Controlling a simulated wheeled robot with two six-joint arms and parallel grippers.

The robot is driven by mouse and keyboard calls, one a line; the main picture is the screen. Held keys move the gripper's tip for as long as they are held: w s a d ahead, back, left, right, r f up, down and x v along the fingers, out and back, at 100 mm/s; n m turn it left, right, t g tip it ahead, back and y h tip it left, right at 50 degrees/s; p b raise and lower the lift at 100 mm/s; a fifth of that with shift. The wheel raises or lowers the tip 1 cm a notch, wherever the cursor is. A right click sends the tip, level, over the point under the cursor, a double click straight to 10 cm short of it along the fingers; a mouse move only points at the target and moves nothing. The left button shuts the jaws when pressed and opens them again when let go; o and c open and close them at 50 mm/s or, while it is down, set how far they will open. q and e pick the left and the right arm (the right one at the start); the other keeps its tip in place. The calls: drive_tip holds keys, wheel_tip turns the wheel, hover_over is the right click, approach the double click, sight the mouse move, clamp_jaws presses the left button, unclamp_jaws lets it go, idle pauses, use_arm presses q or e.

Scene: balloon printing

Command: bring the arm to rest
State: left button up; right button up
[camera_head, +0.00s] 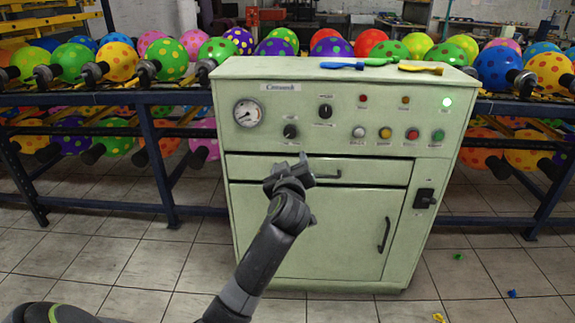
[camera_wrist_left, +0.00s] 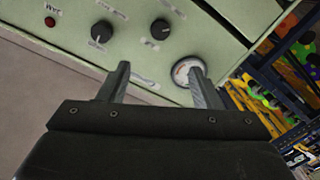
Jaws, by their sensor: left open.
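My left arm comes up from the lower left in the head view, and its gripper (camera_head: 303,168) is in front of the drawer of a pale green machine cabinet (camera_head: 310,250). In the left wrist view the two fingers of my left gripper (camera_wrist_left: 160,85) stand apart with nothing between them. Beyond them is the cabinet's control panel (camera_wrist_left: 150,60) with knobs and a gauge. I cannot tell from the views whether the gripper touches the cabinet. My right gripper is not in view.
Deflated blue (camera_head: 342,66), green (camera_head: 380,61) and yellow (camera_head: 420,69) balloons lie on the cabinet top. Racks of dotted balloons (camera_head: 120,62) stand on both sides behind. The tiled floor (camera_head: 90,250) in front is mostly clear, with small scraps at right.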

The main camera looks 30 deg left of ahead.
use_arm(q)
drive_tip(key=shift+f, duration=0.1)
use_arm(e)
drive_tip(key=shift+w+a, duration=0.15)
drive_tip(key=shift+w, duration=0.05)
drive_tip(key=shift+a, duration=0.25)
